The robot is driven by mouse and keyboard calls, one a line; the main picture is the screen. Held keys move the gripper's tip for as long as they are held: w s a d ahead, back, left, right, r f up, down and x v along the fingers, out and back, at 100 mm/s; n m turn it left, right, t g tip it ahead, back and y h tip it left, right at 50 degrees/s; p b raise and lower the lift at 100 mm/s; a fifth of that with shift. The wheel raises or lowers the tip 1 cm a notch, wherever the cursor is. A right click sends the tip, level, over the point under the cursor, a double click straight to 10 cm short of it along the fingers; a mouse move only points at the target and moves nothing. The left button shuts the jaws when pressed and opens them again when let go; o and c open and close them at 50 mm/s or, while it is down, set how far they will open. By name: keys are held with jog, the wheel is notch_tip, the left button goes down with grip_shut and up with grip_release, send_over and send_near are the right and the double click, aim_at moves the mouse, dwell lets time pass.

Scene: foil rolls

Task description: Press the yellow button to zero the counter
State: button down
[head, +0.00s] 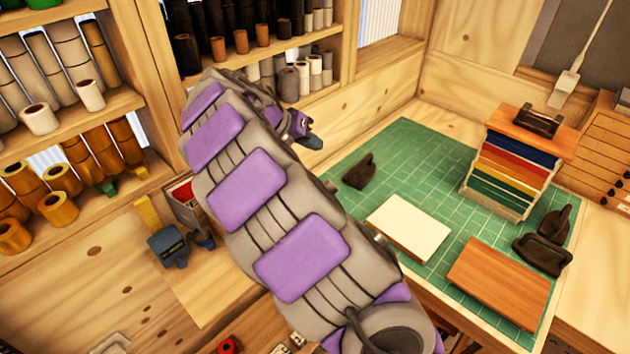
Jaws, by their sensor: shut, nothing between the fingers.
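A small blue-grey device (168,247) stands on the wooden bench at the left, and it may be the counter. Its front is too small to read. A yellow upright piece (148,214) stands just behind it; I cannot tell whether it is a button. No clear yellow button shows, and my arm hides part of the bench. My gripper (312,138) is at the far end of my purple and grey arm, in front of the back shelves. It is shut and empty, up and to the right of the blue-grey device, and touches nothing that I can see.
A green cutting mat (448,170) at the right holds a white block (408,226), a brown board (500,282), a rack of coloured layers (512,172) and dark tools. Shelves of rolls (40,118) line the left. A red round thing (229,346) lies at the bottom.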

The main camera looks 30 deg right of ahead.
notch_tip(320, 180, down, 8)
jog(key=b, duration=0.3)
jog(key=shift+a+f+b, duration=0.2)
jog(key=shift+f+b, duration=0.2)
jog(key=shift+b, duration=0.05)
jog(key=shift+d, duration=0.1)
jog(key=shift+f, duration=0.15)
dwell(1.6)
jog(key=shift+f+b, duration=0.2)
jog(key=shift+b, duration=0.2)
